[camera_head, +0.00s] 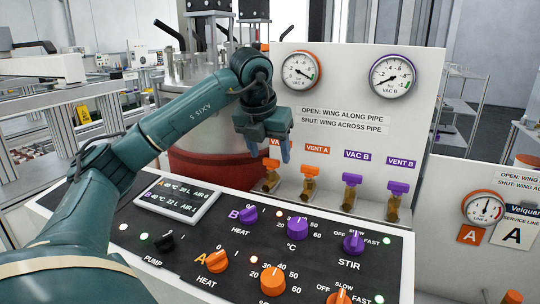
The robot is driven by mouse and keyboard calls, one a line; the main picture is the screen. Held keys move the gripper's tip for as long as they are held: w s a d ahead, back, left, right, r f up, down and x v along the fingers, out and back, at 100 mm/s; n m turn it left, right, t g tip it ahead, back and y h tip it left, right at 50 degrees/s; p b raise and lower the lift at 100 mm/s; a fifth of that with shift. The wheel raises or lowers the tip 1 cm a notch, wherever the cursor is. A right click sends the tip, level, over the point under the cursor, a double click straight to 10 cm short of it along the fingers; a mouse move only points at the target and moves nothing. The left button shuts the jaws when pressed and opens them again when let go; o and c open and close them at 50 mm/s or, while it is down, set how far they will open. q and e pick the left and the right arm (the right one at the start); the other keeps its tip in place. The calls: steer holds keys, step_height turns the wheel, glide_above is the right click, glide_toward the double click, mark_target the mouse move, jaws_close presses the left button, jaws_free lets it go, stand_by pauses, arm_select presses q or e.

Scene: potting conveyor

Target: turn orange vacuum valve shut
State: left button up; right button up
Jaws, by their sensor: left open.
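The orange vacuum valve (270,181) is the leftmost of a row of small brass valves on the white panel. My right gripper is not in view.
An orange VENT A valve (309,182) stands close on the right, then purple VAC B (351,195) and VENT B (396,200) valves. Gauges (301,70) sit above. A sloped control panel (205,243) with knobs lies in front. A steel vessel (192,122) stands behind my left arm.

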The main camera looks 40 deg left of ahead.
arm_select(q)
steer(key=p+v, duration=0.2)
steer(key=v, duration=0.9)
steer(key=shift+r, duration=0.15)
steer(key=shift+s, duration=0.15)
